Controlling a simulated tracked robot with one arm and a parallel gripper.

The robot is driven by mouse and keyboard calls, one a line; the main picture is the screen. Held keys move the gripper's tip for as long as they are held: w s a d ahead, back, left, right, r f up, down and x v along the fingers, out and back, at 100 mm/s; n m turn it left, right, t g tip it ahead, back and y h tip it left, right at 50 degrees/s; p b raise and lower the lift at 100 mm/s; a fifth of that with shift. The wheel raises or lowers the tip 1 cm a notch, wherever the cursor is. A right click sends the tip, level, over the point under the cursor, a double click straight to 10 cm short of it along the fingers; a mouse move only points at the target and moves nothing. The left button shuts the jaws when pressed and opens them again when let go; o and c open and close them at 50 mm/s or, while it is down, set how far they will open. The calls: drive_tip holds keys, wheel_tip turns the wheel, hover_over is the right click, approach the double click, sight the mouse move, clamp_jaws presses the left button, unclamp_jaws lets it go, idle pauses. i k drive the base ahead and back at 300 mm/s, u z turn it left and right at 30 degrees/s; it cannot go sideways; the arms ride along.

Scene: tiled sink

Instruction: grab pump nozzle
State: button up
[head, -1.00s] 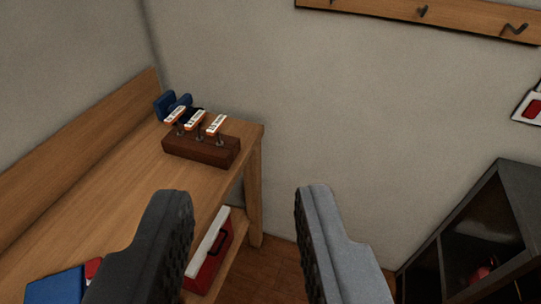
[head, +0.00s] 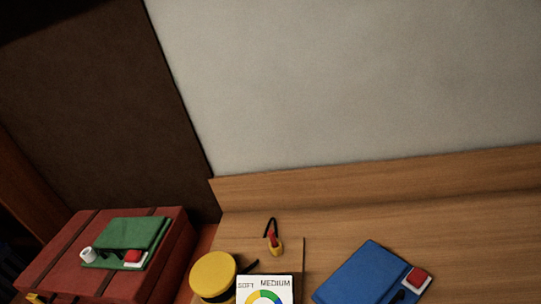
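A small yellow and red piece with a black hose-like loop (head: 275,245) stands on the wooden bench, low in the middle of the head view. It looks like the pump nozzle, though it is too small to be sure. Just left of it is a round yellow-topped object (head: 213,274) with black below. In front is a white dial panel (head: 265,289) marked SOFT and MEDIUM, cut off by the bottom edge. My gripper is out of the picture, so its opening and its distance from these things do not show.
The wooden bench (head: 455,228) runs right along a grey wall. A blue folded cloth or pad (head: 361,272) and a red and white block (head: 417,279) lie on it. At left, a red case (head: 60,262) carries a green folded item (head: 128,236). A dark panel stands behind.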

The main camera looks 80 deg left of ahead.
sight(272, 234)
drive_tip(key=u, duration=1.75)
